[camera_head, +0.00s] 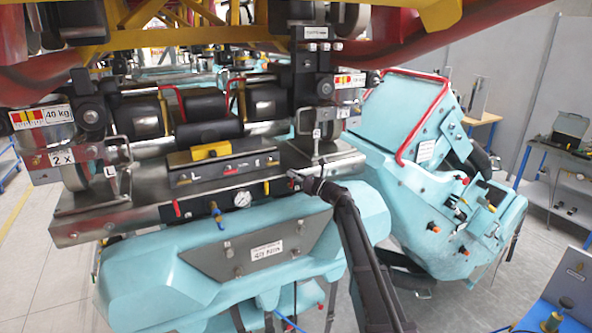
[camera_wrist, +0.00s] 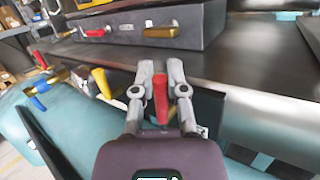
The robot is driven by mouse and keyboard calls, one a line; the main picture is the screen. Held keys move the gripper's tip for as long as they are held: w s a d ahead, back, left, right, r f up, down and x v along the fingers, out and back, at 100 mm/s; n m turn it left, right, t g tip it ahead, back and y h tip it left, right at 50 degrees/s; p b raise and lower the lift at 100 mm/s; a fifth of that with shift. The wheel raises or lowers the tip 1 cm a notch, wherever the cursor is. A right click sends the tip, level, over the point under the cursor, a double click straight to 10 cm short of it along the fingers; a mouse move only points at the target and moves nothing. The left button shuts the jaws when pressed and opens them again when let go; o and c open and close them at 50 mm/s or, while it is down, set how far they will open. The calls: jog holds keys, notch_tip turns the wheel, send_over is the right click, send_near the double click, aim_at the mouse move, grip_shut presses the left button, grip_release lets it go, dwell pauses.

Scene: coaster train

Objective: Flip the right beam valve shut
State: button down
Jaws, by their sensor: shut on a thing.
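The right beam valve's red handle (camera_wrist: 161,100) shows in the wrist view at the front edge of the steel beam (camera_wrist: 250,65). My gripper (camera_wrist: 160,72) is closed around it, one finger on each side. The handle lies lengthwise between the fingers. In the head view my gripper (camera_head: 298,179) is at the right part of the beam's front face and hides the handle. The left red valve handle (camera_head: 177,208) hangs at the left end of that face.
A yellow handle (camera_wrist: 101,82) is left of my gripper in the wrist view. A control box (camera_head: 222,168) stands on the beam. Teal car bodies (camera_head: 160,275) lie below.

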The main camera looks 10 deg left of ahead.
jog(key=shift+s+a+n+g+h+p, duration=0.2)
jog(key=shift+a+n+g+h+p, duration=0.15)
jog(key=shift+n, duration=0.45)
jog(key=c, duration=0.9)
grip_release()
jog(key=shift+c, duration=0.2)
jog(key=shift+d+f, duration=0.1)
